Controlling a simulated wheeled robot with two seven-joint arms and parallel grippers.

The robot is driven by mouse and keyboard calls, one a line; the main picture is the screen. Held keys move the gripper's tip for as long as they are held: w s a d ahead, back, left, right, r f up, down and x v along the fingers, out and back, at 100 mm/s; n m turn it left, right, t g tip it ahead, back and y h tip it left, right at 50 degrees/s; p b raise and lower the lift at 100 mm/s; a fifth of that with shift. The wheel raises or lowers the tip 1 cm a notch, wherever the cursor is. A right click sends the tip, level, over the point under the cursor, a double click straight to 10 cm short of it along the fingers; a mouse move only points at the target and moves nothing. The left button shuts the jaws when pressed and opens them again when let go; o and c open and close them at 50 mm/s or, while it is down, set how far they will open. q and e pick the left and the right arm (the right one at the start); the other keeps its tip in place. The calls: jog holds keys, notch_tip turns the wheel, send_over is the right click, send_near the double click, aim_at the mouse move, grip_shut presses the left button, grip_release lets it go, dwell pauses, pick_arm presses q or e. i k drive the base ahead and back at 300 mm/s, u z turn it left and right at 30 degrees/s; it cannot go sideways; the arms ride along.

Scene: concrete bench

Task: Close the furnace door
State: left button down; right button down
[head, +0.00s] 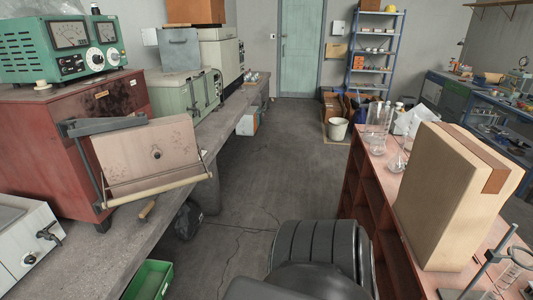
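The furnace (55,150) is a red, scuffed metal box on the concrete bench at the left. Its door (150,152) stands open in front of it, out from the furnace's front. The door shows a pale, stained face with a small dark hole in the middle, and grey metal arms run beside it. A long light-coloured handle bar (160,189) runs along the door's lower edge. The furnace's opening is mostly hidden behind the door. Neither of my grippers shows in the head view.
A green metered instrument (65,48) sits on top of the furnace. A wooden-handled tool (147,210) lies on the bench below the door. A white appliance (28,245) stands at the front left, and a green bin (148,281) is below. A cardboard box (450,195) and glassware stand on the right bench.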

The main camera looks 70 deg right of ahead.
aim_at(122, 147)
jog(key=z, duration=0.85)
jog(key=i, duration=1)
